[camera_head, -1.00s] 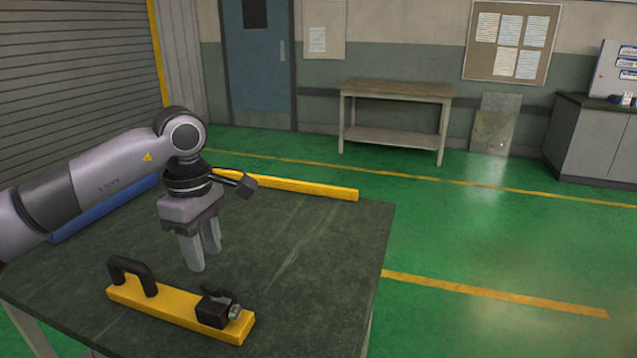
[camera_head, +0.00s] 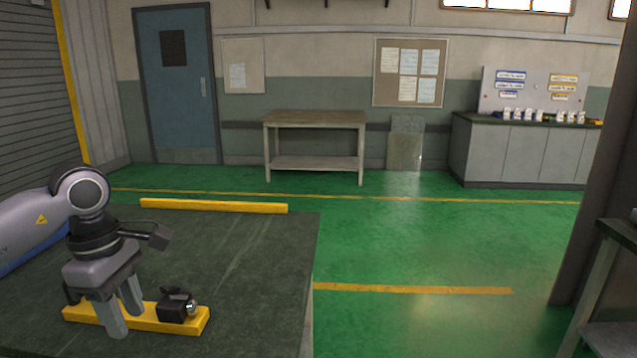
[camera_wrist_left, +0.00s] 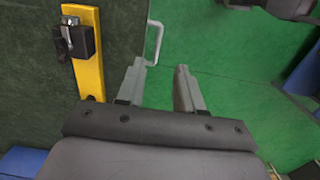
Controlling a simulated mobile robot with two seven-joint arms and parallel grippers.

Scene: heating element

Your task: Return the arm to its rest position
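My left gripper (camera_head: 124,318) hangs over the dark green table (camera_head: 255,265), fingers pointing down. In the left wrist view its two fingers (camera_wrist_left: 160,66) are apart with nothing between them. A yellow bar (camera_head: 150,324) with a black block and metal fitting (camera_head: 178,306) lies on the table. My right gripper is not in view.
A yellow strip (camera_head: 215,206) runs along the table's far edge. Beyond is open green floor (camera_head: 430,240), a wooden bench (camera_head: 315,120) and a grey cabinet (camera_head: 525,150). A dark post (camera_head: 600,170) and a stand stand at the right. A pale looped rail (camera_wrist_left: 153,42) shows beside the table in the left wrist view.

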